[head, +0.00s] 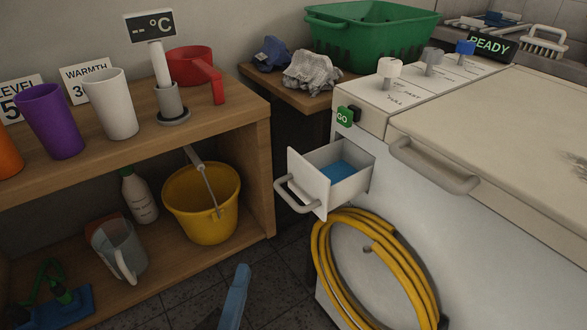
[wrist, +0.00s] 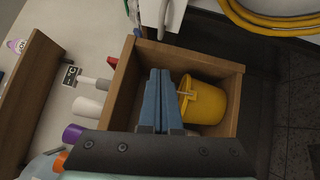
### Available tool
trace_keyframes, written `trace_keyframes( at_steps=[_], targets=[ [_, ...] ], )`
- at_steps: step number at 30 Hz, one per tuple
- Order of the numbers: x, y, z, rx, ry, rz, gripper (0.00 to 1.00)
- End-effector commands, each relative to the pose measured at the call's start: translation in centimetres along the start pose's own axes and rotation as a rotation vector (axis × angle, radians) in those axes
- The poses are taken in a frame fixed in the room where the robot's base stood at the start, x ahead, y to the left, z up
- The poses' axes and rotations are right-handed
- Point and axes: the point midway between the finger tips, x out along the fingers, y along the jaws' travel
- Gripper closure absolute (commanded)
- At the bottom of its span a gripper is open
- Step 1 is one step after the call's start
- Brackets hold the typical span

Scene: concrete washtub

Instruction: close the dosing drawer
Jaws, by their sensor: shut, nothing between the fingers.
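The dosing drawer (head: 340,184) is pulled out from the front of the white washtub cabinet (head: 450,235) in the head view. It has a pale front with a bar handle (head: 291,196), and something blue (head: 337,171) lies inside it. My gripper (head: 242,268) shows as a blue shape at the bottom of the head view, lower than the drawer and to its left, apart from it. In the wrist view my blue fingers (wrist: 160,72) are together and empty. A pale part at the top edge of that view is cut off, and I cannot tell whether it is the drawer.
A yellow hose (head: 325,265) hangs coiled below the drawer. A wooden shelf (head: 262,150) stands left, holding cups and a red mug (head: 190,66) above, a yellow bucket (head: 202,205) and bottle below. Dark floor is open between shelf and cabinet. The lid handle (head: 433,166) juts out right.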

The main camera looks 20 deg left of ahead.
Motion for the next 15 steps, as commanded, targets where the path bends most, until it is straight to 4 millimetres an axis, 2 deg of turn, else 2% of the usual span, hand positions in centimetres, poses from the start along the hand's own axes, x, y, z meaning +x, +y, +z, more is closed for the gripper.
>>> trace_keyframes(
  at_steps=[5, 15],
  targets=[
    [0.9, 0.0, -0.2, -0.015, 0.005, 0.0, 1.0],
    [6.9, 0.1, -0.1, -0.012, 0.002, 0.002, 1.0]
  ],
)
